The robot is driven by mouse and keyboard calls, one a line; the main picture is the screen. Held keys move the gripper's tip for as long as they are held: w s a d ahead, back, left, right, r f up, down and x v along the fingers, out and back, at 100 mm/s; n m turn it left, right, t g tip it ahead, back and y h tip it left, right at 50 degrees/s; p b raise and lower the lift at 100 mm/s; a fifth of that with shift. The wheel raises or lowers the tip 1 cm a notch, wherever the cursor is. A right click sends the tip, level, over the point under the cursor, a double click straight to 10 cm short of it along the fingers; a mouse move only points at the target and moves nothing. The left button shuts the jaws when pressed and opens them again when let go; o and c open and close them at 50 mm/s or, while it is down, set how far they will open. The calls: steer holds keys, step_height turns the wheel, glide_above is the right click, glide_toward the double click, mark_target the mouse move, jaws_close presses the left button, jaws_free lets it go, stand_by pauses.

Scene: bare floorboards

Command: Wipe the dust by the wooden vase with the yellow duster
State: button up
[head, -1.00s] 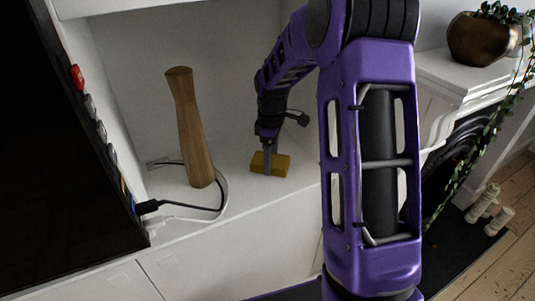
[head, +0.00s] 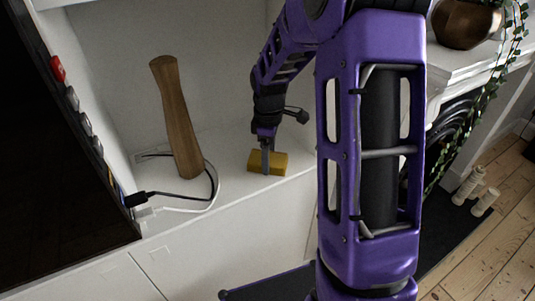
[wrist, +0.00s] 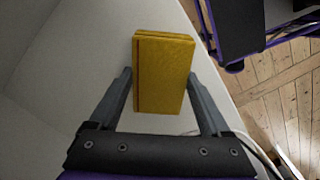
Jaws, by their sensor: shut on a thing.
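The wooden vase (head: 177,120), tall and brown with a narrow waist, stands on a white shelf (head: 225,195), left of my gripper (head: 266,163). My gripper is shut on the yellow duster (head: 281,163), a small block held low at the shelf surface near its front edge. Whether the duster touches the shelf is hard to tell. In the wrist view the duster (wrist: 163,75) sits between the two fingers. The vase does not show in the wrist view. I cannot make out any dust on the shelf.
A black cable (head: 170,195) and a white cable lie around the vase's base. A large dark screen (head: 50,170) stands at the left. A copper pot (head: 465,24) with a trailing plant is on a mantel at the right. The shelf between vase and duster looks clear.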

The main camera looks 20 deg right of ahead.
mark_target(244, 136)
steer(key=shift+w+a+p, duration=0.5)
steer(key=shift+w+p, duration=0.1)
steer(key=shift+w, duration=1.9)
steer(key=shift+w+a+p, duration=0.5)
steer(key=shift+w+p, duration=0.05)
steer(key=shift+w, duration=1.9)
steer(key=shift+w+a+p, duration=0.5)
steer(key=shift+w+p, duration=0.1)
steer(key=shift+w, duration=1.9)
steer(key=shift+r, duration=0.1)
step_height(244, 136, up, 6)
